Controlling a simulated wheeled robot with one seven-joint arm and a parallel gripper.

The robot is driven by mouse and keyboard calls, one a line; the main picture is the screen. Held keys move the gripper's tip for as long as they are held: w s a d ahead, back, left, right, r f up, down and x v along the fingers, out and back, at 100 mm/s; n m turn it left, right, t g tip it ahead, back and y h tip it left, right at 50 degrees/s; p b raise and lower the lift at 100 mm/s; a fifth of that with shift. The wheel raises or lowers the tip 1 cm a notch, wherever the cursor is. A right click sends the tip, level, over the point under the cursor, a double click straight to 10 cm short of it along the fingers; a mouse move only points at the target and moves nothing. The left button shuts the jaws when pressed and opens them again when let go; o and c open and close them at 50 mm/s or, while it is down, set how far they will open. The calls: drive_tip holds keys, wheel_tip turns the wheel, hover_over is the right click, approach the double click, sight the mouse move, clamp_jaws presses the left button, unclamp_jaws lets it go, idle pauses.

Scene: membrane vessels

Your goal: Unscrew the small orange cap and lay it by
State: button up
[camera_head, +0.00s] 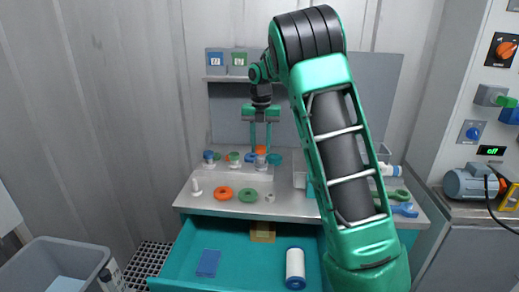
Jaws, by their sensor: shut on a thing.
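My gripper (261,148) points straight down over the back of the workbench. Its two fingers are shut on the small orange cap (261,150), which shows between the fingertips. A small clear vessel (261,163) stands directly below the cap. I cannot tell at this size whether the cap still touches the vessel. A larger orange ring (223,193) and a green ring (248,195) lie flat near the front of the bench.
Small vessels with blue (208,156) and green-orange (233,157) tops stand left of the gripper. An open teal drawer (180,268) holds a white cartridge (295,264). Bare bench lies front right of the rings.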

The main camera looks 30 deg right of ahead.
sight(261, 147)
drive_tip(key=shift+r, duration=1.9)
